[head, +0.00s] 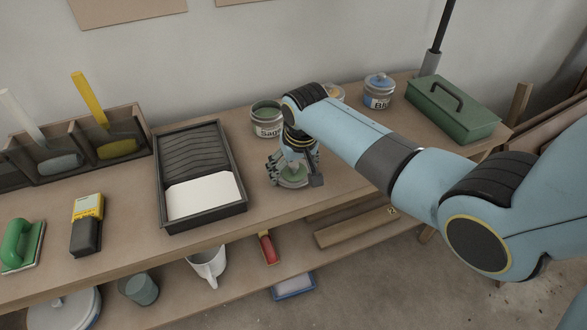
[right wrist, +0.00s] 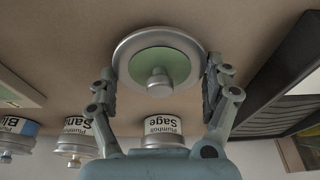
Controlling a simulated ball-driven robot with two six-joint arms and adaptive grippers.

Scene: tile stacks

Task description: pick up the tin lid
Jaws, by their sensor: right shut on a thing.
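The tin lid (right wrist: 137,44) is a round silver disc with a green centre and a knob, seen in the right wrist view. I cannot tell whether the lid is clear of the bench. The open Sage tin (head: 267,120) stands just behind; it also shows in the right wrist view (right wrist: 163,130). My left gripper is not in view.
A black paint tray (head: 166,220) lies left of the lid. A blue-lidded tin (head: 378,92) and a green toolbox (head: 452,108) stand at the back right. A lower shelf holds a white mug (head: 208,263).

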